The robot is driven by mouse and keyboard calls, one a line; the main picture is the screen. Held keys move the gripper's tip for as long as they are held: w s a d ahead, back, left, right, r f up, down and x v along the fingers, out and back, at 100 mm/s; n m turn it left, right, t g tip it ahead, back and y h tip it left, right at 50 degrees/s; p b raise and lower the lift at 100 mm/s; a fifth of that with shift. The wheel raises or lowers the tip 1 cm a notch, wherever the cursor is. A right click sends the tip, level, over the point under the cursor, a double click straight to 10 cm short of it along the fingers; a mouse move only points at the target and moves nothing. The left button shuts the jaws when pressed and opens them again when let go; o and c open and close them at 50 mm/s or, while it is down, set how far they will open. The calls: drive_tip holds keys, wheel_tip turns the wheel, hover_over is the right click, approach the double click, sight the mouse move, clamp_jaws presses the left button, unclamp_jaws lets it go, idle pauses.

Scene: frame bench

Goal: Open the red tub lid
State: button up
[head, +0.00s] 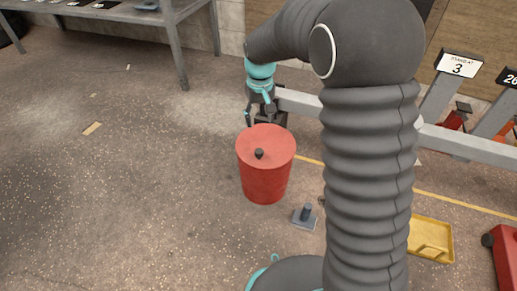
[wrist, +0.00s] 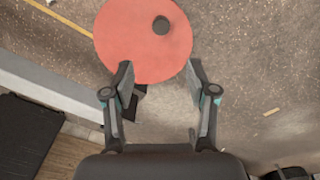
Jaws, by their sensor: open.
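The red tub (head: 264,178) stands upright on the floor in the head view. Its round red lid (head: 277,140) lies on top, with a small dark knob (head: 259,153). In the wrist view the lid (wrist: 130,45) is seen from above and the knob (wrist: 161,25) lies beyond my fingertips. My gripper (head: 262,114) is at the tub's far side in the head view. In the wrist view my gripper (wrist: 160,68) is open and empty, its fingertips over the lid's near edge, apart from the knob. I cannot tell its height above the lid.
A light grey rail (head: 300,102) runs behind the tub to the right. A small grey stand (head: 305,217) and a yellow tray (head: 431,238) are on the floor to the right. A grey table (head: 130,12) stands at the upper left. The floor left of the tub is mostly clear.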

sight(259, 150)
wheel_tip(259, 150, down, 14)
drive_tip(key=shift+w+a+f+b, duration=0.15)
drive_tip(key=shift+f+b, duration=0.05)
drive_tip(key=shift+b, duration=0.95)
clamp_jaws()
